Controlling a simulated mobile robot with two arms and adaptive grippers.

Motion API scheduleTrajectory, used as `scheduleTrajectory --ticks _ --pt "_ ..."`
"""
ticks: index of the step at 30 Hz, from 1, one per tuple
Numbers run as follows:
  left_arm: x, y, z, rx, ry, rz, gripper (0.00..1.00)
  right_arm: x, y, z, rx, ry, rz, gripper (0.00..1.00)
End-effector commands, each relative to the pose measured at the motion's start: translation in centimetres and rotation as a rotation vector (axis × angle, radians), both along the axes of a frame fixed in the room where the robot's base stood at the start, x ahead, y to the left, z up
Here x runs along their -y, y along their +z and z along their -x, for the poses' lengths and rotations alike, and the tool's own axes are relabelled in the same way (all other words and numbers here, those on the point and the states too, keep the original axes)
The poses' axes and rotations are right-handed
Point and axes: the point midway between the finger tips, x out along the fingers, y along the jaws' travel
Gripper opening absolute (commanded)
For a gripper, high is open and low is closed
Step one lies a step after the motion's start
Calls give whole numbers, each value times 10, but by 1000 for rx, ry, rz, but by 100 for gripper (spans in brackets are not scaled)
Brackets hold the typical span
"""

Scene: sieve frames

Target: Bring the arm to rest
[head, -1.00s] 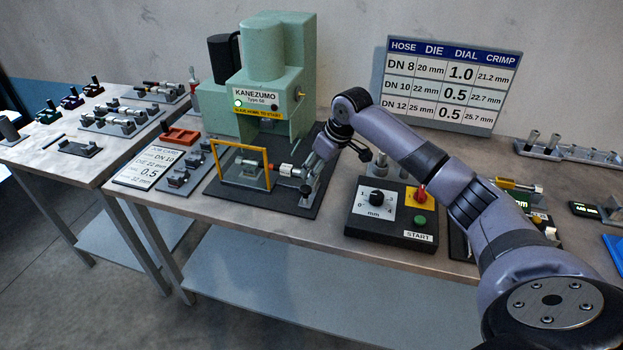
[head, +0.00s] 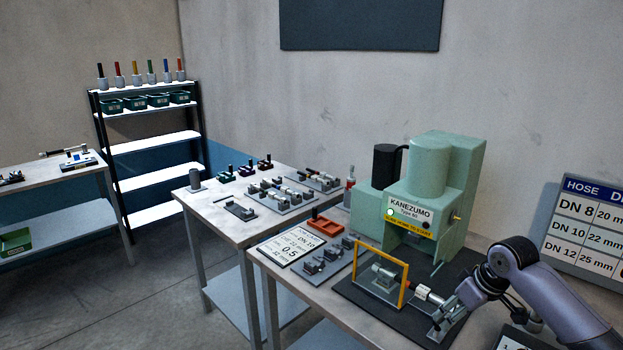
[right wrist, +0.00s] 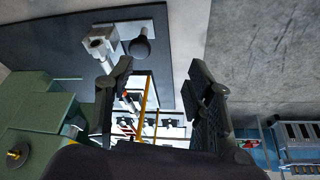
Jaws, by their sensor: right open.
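My right arm comes in from the lower right in the head view. Its right gripper (head: 466,296) is over the front right of the black mat, close to a silver clamp stand (head: 440,322), and its fingers are hard to make out there. In the right wrist view the two dark fingers of the right gripper (right wrist: 160,75) stand apart with nothing held between them. The silver stand (right wrist: 100,44) and a dark knob (right wrist: 141,46) lie beyond the fingertips. Whether the gripper touches the stand cannot be told. My left gripper is not in view.
The green press (head: 440,175) stands behind the mat (head: 362,300), with a yellow frame (head: 406,275) in front. A job card (head: 291,248) and fixtures lie to the left. A second table (head: 215,220) holds several small parts. A shelf (head: 150,145) stands at the back left.

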Motion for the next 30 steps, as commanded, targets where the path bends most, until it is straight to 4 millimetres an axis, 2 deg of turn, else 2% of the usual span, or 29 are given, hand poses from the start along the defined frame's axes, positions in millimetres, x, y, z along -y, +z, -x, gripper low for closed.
scheduleTrajectory --ticks 1,5,6,9,13,15,18,24,30 --pt "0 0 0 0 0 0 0 -25 -26 13 -21 41 3 49" --pt "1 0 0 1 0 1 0 -85 -83 58 -42 125 18 49" --pt "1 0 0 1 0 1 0 -103 -98 74 -44 144 17 49" --pt "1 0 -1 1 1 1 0 -139 -125 116 -42 166 8 49" --pt "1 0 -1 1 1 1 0 -173 -145 173 -33 144 -13 49" --pt "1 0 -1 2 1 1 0 -183 -149 202 -30 110 -20 49" --pt "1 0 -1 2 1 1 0 -187 -149 233 -26 57 -23 49" --pt "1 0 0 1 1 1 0 -184 -145 277 -30 -42 -14 49" --pt "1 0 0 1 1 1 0 -174 -138 311 -43 -134 7 49"
